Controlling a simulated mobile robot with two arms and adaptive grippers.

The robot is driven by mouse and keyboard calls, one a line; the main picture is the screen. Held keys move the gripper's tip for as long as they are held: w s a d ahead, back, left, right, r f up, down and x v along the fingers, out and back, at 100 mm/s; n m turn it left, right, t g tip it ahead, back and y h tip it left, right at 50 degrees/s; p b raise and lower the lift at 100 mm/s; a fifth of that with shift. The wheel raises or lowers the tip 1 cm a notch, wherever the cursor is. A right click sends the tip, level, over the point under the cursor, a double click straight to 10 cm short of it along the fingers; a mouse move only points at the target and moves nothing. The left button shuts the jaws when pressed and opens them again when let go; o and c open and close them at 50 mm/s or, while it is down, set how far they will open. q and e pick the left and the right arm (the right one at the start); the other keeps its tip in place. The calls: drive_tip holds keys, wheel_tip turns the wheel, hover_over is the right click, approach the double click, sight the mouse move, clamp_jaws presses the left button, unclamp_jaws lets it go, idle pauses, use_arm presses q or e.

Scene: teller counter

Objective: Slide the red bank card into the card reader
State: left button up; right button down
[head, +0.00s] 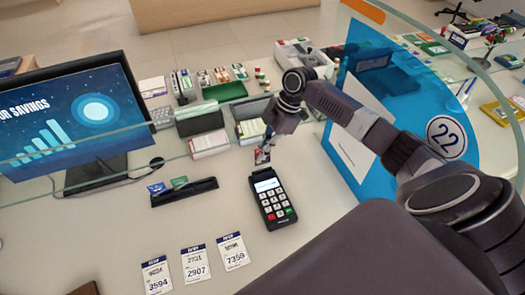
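The black card reader (272,201) lies on the counter in the middle of the head view, its lit screen at the far end and its keypad nearer me. My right gripper (265,146) is just beyond the reader's far end, pointing down. It appears shut on the red bank card (262,156), which shows only as a small reddish patch below the fingers, mostly hidden. The card looks close above the reader's top edge; I cannot tell whether they touch. My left gripper is not in view.
A black card holder (184,192) with a blue and a green card stands left of the reader. Several numbered tickets (197,262) lie in front. A monitor (75,120) stands at left, a blue panel (400,110) at right. A glass edge (110,137) crosses the counter.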

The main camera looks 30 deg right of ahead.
sight(263, 163)
drive_tip(key=shift+f+b, duration=0.65)
drive_tip(key=shift+f, duration=0.2)
drive_tip(key=shift+f+b, duration=1.55)
drive_tip(key=shift+f, duration=0.7)
drive_tip(key=c, duration=2.7)
unclamp_jaws()
drive_tip(key=o, duration=0.6)
drive_tip(key=shift+r, duration=0.2)
drive_tip(key=shift+r+p, duration=3.4)
